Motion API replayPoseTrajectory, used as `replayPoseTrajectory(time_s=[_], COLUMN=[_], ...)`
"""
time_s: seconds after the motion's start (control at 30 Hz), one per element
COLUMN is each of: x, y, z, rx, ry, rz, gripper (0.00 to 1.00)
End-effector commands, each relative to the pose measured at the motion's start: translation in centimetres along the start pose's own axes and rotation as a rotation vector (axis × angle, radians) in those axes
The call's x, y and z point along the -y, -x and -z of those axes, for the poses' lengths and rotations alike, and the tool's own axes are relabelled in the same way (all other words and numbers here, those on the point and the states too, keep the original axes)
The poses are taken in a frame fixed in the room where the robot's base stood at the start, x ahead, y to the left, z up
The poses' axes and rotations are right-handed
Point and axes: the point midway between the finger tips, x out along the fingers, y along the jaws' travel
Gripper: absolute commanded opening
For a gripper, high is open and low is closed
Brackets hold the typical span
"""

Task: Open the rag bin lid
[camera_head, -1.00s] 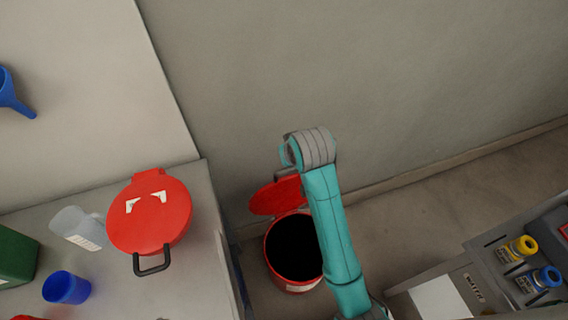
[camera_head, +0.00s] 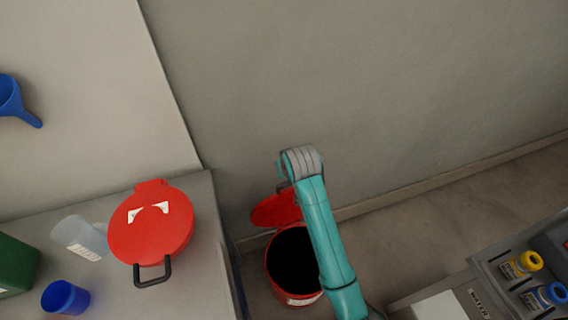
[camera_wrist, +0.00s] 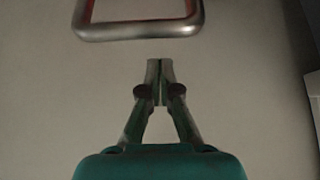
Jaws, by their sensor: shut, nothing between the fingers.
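The red rag bin (camera_head: 305,300) stands on the floor by the wall, its dark mouth showing. Its red lid (camera_head: 273,209) is raised on the wall side, tilted up off the mouth; my arm covers part of the lid and bin. In the wrist view my gripper (camera_wrist: 160,80) is shut and empty. A grey metal handle loop (camera_wrist: 137,32) with red behind it lies just beyond the fingertips, apart from them in the picture. In the head view my gripper's fingers are hidden.
A bench (camera_head: 205,285) at left carries another red lidded container (camera_head: 150,236) with a black handle, a clear jug (camera_head: 78,238), a blue cup (camera_head: 65,298) and a green container (camera_head: 15,265). A grey unit with yellow-topped (camera_head: 530,261) and blue-topped (camera_head: 553,292) bottles stands at right. Floor between is clear.

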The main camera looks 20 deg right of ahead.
Motion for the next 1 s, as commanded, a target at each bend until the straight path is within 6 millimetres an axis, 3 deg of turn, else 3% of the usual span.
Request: replayPoseTrajectory(time_s=[0.3,0.77,1.0], x=[0.0,0.0,0.0], y=[0.9,1.1,2.0], z=[-2.5,-2.9,-4.9], rx=[0.001,-0.002,-0.054], ry=[0.0,0.0,0.0], rz=[0.0,0.0,0.0], gripper=[0.0,0.0,0.0])
